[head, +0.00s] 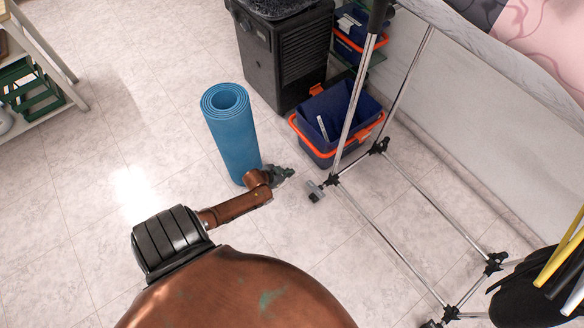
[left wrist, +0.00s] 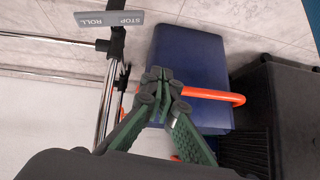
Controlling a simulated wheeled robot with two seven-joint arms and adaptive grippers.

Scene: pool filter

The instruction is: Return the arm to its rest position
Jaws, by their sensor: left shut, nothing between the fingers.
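My left arm (head: 235,207) reaches forward from my body in the head view, low in front of the blue rolled mat (head: 236,140). My left gripper (head: 290,172) is at its end, just right of the mat's lower end and left of the rack's caster. In the left wrist view the gripper's green fingers (left wrist: 157,76) meet at the tips, shut and empty. Whether the arm touches the mat I cannot tell. My right gripper is not in view.
A chrome rolling rack (head: 392,248) stands to the right, its caster (head: 316,192) near the gripper. Beyond are a dark blue bin with orange rim (head: 340,112) and a black cabinet (head: 288,55). A shelf (head: 40,112) is at left. The left floor is clear.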

